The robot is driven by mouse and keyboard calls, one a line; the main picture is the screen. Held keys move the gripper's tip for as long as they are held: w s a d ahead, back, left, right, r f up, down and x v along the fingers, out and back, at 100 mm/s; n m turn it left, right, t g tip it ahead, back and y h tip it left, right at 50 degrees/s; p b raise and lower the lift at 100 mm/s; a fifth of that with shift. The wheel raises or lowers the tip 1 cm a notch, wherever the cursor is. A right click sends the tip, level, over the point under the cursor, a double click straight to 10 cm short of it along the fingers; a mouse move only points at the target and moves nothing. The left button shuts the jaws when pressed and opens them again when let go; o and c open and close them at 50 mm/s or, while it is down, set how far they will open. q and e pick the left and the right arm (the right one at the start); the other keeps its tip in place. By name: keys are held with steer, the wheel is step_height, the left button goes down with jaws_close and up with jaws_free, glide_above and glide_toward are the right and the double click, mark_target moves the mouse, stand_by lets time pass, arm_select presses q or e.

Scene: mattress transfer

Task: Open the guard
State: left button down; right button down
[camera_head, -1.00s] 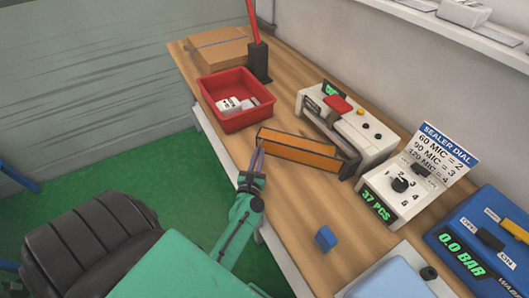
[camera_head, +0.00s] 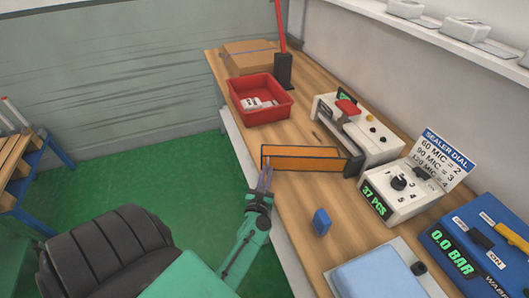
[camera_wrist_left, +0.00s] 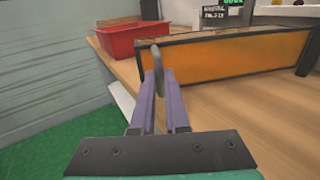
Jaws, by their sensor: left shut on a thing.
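The guard is a long orange panel with a dark frame (camera_head: 305,158). It stands out from the front of the white sealer machine (camera_head: 370,133), with its right end at a dark bracket and its left end out over the table's front edge. My left gripper (camera_head: 266,178) is at the guard's left end. In the left wrist view, its purple fingers (camera_wrist_left: 163,95) are shut on a thin grey handle (camera_wrist_left: 157,62) in front of the orange panel (camera_wrist_left: 225,55). My right gripper is not in view.
A red bin (camera_head: 260,114) with white items stands behind the guard. A small blue block (camera_head: 321,222) lies in front of it on the wooden table (camera_head: 290,205). The dial box (camera_head: 395,190) and a blue unit (camera_head: 475,250) stand at right.

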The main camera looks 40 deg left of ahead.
arm_select(q)
steer(key=shift+w+d+r+h, duration=0.15)
steer(key=shift+w+d+h, duration=0.2)
steer(key=shift+d, duration=0.1)
steer(key=c, duration=0.9)
jaws_free()
steer(key=shift+w+d, duration=0.2)
steer(key=shift+d, duration=0.15)
steer(key=shift+a, duration=0.2)
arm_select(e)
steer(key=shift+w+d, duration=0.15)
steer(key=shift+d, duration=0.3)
arm_select(q)
steer(key=shift+s, duration=0.3)
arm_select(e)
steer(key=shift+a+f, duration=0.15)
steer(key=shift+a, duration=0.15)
